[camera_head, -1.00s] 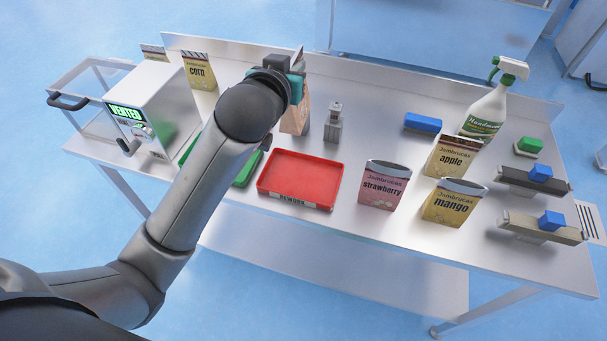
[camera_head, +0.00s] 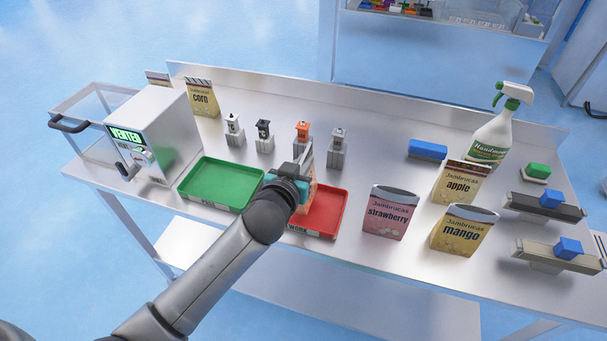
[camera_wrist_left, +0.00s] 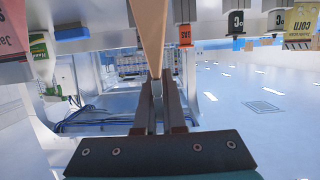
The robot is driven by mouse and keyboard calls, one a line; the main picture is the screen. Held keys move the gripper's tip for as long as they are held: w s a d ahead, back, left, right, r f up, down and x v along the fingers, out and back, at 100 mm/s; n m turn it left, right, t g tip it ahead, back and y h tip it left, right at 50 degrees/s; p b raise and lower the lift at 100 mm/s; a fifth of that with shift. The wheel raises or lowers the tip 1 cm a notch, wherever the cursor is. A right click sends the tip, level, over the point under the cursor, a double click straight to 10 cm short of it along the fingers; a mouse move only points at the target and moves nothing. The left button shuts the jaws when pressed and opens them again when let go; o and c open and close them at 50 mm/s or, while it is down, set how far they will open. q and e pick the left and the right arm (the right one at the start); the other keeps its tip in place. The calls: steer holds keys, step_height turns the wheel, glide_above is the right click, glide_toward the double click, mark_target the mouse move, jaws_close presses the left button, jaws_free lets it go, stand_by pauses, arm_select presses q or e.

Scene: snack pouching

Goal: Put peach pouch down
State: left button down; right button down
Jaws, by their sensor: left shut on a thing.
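My left gripper (camera_head: 299,174) is shut on the peach pouch (camera_head: 308,196), which is mostly hidden behind the gripper and arm in the head view. The pouch is over or in the red tray (camera_head: 331,212); whether it touches the tray floor I cannot tell. In the left wrist view, the two fingers (camera_wrist_left: 157,88) pinch the narrow edge of the peach-coloured pouch (camera_wrist_left: 150,32). My right gripper is not in either view.
An empty green tray (camera_head: 222,183) is left of the red one. Strawberry (camera_head: 390,214), mango (camera_head: 464,232) and apple (camera_head: 458,184) pouches stand to the right. Several small stamp-like blocks (camera_head: 337,150) stand behind. A white box machine (camera_head: 155,125) reads VENTED.

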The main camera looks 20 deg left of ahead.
arm_select(q)
steer(key=shift+f+b, duration=0.3)
steer(key=shift+f, duration=1.2)
steer(key=shift+f, duration=0.2)
steer(key=c, duration=1)
jaws_free()
steer(key=shift+r, duration=0.15)
steer(key=shift+s+r, duration=0.1)
steer(key=shift+r, duration=0.05)
steer(key=v, duration=1.1)
steer(key=shift+s+p, duration=0.4)
steer(key=shift+p, duration=0.05)
steer(key=shift+r, duration=0.1)
